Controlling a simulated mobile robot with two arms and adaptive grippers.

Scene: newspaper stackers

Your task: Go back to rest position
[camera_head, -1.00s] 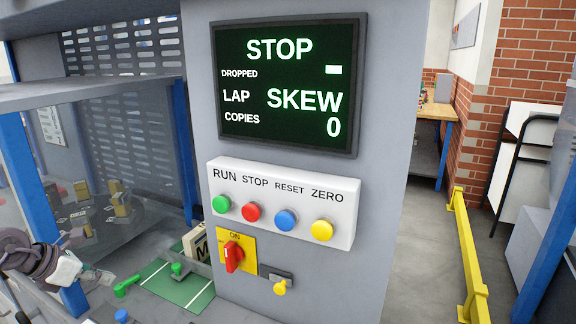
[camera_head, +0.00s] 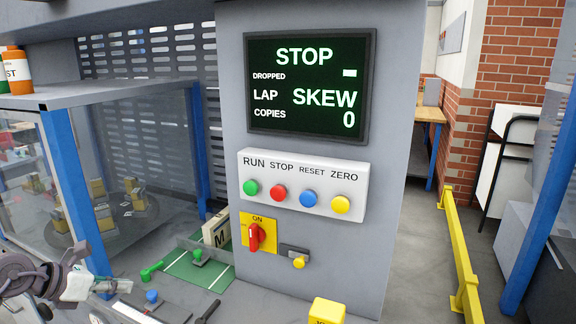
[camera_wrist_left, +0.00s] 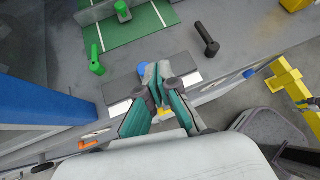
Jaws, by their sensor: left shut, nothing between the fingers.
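My left gripper (camera_head: 122,286) shows at the lower left of the head view, in front of the machine's bench. In the left wrist view its fingers (camera_wrist_left: 153,84) are closed together, with nothing between them. They hang over the grey bench, in front of a blue knob that they partly hide. My right gripper is not in the head view.
A grey column carries a screen (camera_head: 309,88) reading STOP and SKEW, a button box (camera_head: 300,185) and a red switch (camera_head: 256,238). A green mat (camera_head: 190,270) and a black handle (camera_wrist_left: 207,40) are on the bench. A yellow rail (camera_head: 460,250) stands right.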

